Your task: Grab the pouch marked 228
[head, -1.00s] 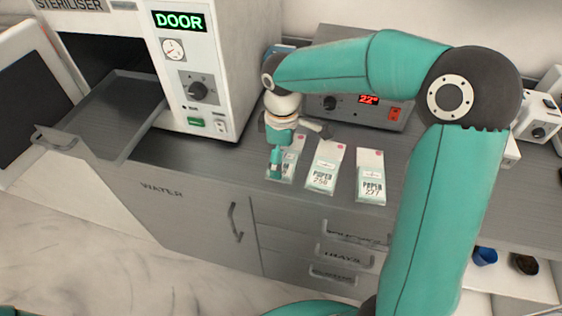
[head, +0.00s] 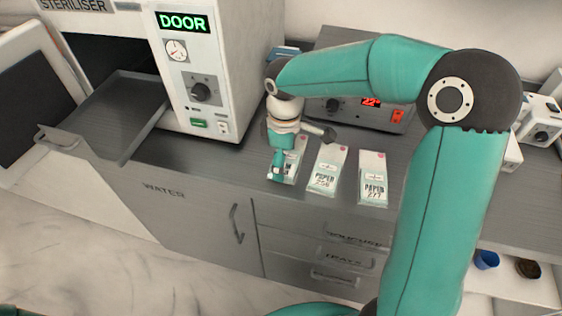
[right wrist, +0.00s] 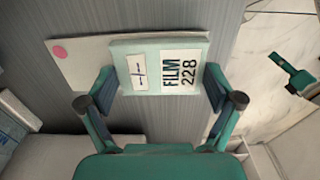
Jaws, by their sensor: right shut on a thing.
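The pouch marked 228 (right wrist: 160,68), labelled FILM, has a pale green pack body, a white label and a pale flap with a pink dot. It lies on the grey counter, and it shows partly behind my gripper in the head view (head: 293,163). My right gripper (right wrist: 162,92) is shut on this pouch, with one finger at each side edge. In the head view my right gripper (head: 277,178) points down at the left end of the pouch row. A teal part, probably of my left gripper (right wrist: 297,76), shows at the right of the wrist view; its jaws are unclear.
Pouches marked PAPER 256 (head: 326,172) and PAPER 277 (head: 373,180) lie close by to the right. A steriliser (head: 205,75) with its tray (head: 110,105) out stands left. A sealer with a red display (head: 372,113) stands behind. The counter's front edge is near.

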